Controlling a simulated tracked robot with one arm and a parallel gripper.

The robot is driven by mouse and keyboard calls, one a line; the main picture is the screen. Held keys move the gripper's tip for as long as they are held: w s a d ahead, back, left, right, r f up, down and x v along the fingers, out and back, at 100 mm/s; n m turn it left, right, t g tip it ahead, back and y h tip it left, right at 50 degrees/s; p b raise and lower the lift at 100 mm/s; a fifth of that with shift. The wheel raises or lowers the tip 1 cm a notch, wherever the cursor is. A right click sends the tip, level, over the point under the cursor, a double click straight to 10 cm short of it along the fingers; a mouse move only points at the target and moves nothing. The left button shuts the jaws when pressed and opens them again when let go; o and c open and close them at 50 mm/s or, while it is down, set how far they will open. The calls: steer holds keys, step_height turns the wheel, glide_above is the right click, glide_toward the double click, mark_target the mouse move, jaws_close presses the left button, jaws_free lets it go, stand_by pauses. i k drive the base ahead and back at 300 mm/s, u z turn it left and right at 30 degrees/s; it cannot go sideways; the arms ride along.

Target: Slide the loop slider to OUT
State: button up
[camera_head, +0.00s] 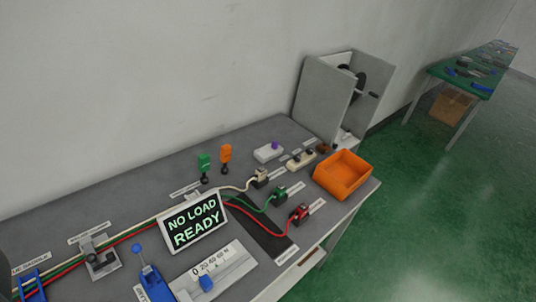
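No part in view carries a readable "loop slider" or "OUT" label, so I cannot tell which one it is. A blue slider block (206,283) sits near the left, 0 end of a white scale plate (228,262) at the front of the grey bench. The plate's numbers end in "N". A blue lever with a ball top (137,248) stands left of it. A small white box with a purple knob (275,146) and a beige block with dark knobs (301,160) are farther back. My gripper is not in view.
A display (194,222) reads "NO LOAD READY". White, green and red cables cross the grey bench (150,180) to plugs (279,195). Green and orange upright parts (226,153) stand behind. An orange bin (343,174) and a grey cabinet (322,96) are at the right; green floor lies beyond.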

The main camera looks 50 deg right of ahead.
mark_target(275, 145)
steer(key=z, duration=1.25)
